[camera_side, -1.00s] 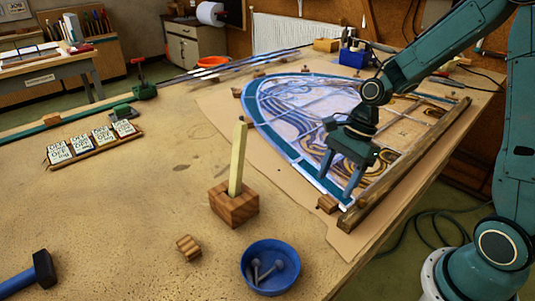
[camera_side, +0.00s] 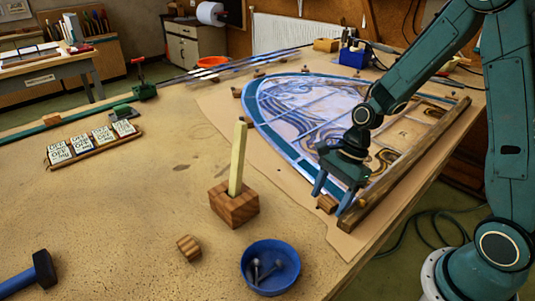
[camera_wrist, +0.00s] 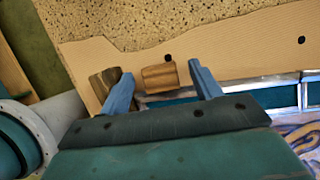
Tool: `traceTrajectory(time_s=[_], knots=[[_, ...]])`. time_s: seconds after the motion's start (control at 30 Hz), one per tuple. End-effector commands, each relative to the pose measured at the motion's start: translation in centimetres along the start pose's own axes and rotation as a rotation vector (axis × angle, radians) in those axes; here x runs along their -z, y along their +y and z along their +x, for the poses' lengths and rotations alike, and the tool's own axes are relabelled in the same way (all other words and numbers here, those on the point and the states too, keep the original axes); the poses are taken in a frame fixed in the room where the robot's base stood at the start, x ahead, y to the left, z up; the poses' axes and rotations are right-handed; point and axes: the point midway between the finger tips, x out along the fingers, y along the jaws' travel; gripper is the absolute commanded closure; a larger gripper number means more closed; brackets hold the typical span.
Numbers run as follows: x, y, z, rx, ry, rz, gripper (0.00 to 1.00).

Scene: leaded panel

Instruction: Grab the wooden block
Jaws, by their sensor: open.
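A small wooden block (camera_side: 326,204) lies on the brown paper just beyond the near corner of the leaded panel (camera_side: 312,100). My gripper (camera_side: 330,198) is open and points down at this block, one finger on each side in the side view. In the wrist view the block (camera_wrist: 159,78) shows between the two blue fingers of my gripper (camera_wrist: 160,75), with gaps on both sides. I cannot tell whether the fingertips are down at its height. Nothing is held.
A long wooden batten (camera_side: 405,165) runs along the panel's right edge, close to my right finger; its end (camera_wrist: 104,85) shows beside that block. A wooden holder (camera_side: 233,207) with an upright stick, a small ridged wooden piece (camera_side: 188,248) and a blue bowl (camera_side: 270,267) stand on the open table.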

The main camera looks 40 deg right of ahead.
Motion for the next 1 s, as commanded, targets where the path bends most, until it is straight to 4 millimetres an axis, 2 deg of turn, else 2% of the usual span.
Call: traceTrajectory(time_s=[0.27, 0.5, 0.53, 1.0], knots=[[-0.01, 0.00, -0.03, 0.000, 0.000, 0.000, 0.36], [-0.01, 0.00, -0.04, 0.000, 0.000, 0.000, 0.82], [-0.01, 0.00, -0.04, 0.000, 0.000, 0.000, 0.84], [-0.22, -0.04, -0.55, 0.001, -0.001, -0.001, 0.84]])
